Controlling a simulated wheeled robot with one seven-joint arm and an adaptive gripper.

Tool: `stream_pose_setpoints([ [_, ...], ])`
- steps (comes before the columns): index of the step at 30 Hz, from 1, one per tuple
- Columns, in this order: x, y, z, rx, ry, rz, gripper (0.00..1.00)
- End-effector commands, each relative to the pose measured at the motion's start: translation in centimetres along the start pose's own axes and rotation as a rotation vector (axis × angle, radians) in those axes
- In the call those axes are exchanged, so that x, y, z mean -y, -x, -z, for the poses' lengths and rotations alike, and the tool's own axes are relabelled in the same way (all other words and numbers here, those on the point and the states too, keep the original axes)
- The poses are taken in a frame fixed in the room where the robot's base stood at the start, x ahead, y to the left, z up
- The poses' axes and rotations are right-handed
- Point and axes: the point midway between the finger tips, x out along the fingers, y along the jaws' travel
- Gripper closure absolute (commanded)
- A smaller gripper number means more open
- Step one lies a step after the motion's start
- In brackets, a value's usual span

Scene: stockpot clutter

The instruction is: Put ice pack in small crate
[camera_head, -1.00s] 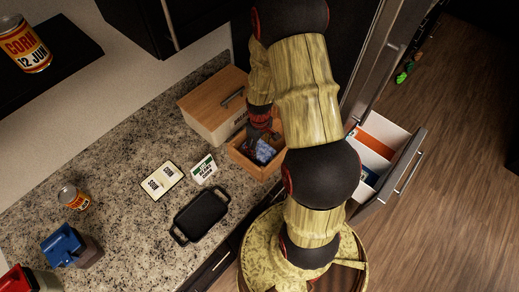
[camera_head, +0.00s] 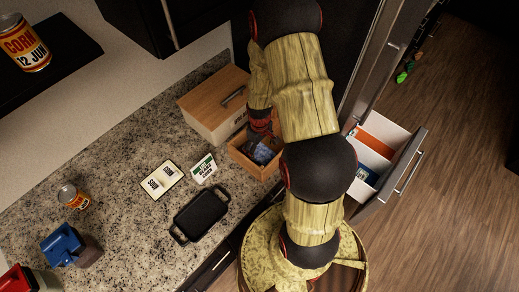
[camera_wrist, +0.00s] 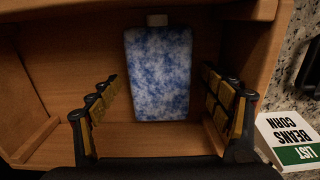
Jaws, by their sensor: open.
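The ice pack (camera_wrist: 158,75), a blue-and-white mottled pouch with a pale cap, is inside the small wooden crate (camera_wrist: 262,45) in the wrist view. My gripper (camera_wrist: 158,88) is open, with one finger on each side of the pack and visible gaps between. In the head view the small crate (camera_head: 247,166) stands on the counter beside a larger lidded wooden box. My gripper (camera_head: 262,138) reaches down over it and hides part of the crate and most of the pack.
The lidded wooden box (camera_head: 212,110) is close behind the crate. An open drawer (camera_head: 385,150) juts out at right. A can (camera_head: 72,196) stands at left.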

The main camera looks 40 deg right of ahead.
Motion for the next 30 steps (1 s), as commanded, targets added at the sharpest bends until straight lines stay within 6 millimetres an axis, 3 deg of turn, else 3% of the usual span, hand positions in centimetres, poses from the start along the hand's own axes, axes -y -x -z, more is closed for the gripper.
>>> stream_pose_setpoints([
  [10, -0.1, 1.3, 0.1, -0.003, 0.0, -0.002, 0.22],
  [21, -0.1, 8.6, 0.1, -0.005, 0.0, -0.003, 0.22],
  [30, 0.0, 12.0, 0.0, -0.001, 0.0, -0.001, 0.22],
])
